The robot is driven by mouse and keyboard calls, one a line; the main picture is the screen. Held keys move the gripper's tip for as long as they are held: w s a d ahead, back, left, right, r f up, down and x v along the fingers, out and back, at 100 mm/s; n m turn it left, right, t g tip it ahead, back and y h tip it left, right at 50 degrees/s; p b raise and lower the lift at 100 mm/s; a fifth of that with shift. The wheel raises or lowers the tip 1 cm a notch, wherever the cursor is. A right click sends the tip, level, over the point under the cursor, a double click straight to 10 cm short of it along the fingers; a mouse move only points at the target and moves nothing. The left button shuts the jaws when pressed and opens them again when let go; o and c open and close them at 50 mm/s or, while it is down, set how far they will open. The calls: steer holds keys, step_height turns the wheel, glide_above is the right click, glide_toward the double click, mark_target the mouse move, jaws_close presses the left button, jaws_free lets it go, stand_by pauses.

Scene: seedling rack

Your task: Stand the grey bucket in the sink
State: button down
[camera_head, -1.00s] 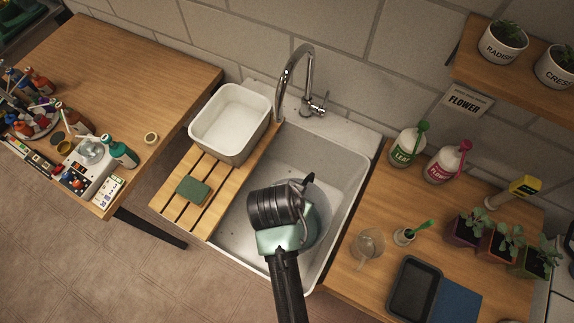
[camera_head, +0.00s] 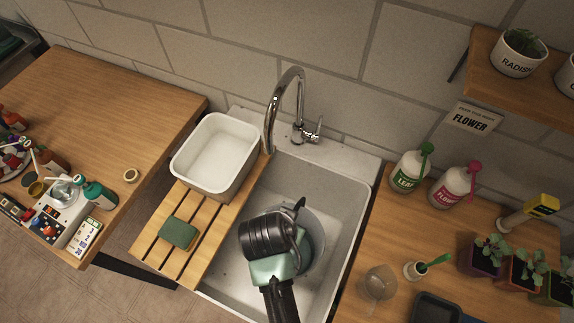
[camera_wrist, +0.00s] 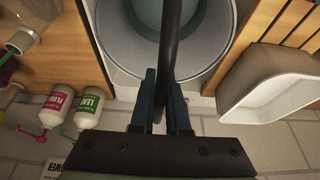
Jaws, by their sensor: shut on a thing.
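The grey bucket (camera_head: 317,243) is in or just over the basin of the sink (camera_head: 335,183), largely hidden by my arm in the head view. In the wrist view the bucket (camera_wrist: 222,30) shows as a round rim with a paler inside. My gripper (camera_wrist: 164,98) is shut on the bucket's dark handle (camera_wrist: 172,50), which runs between the two blue fingers. In the head view the fingertips are hidden behind my wrist. Whether the bucket's base touches the sink floor cannot be told.
A white tub (camera_head: 215,155) and a green sponge (camera_head: 179,233) sit on the slatted board (camera_head: 155,253) left of the basin. The tap (camera_head: 288,100) arches behind. A clear beaker (camera_head: 378,283) and two bottles stand on the right counter. The basin's back part is clear.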

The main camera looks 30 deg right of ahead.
step_height(320, 180, down, 15)
steer(key=b, duration=1.4)
steer(key=shift+w+f+b, duration=0.15)
steer(key=shift+f+b, duration=0.05)
steer(key=shift+b, duration=0.1)
step_height(320, 180, down, 10)
steer(key=shift+b, duration=0.3)
steer(key=shift+f, duration=0.15)
steer(key=c, duration=1.2)
jaws_free()
steer(key=shift+f, duration=0.15)
steer(key=shift+c, duration=0.2)
steer(key=o, duration=0.3)
steer(key=p+v, duration=0.1)
steer(key=v, duration=1.1)
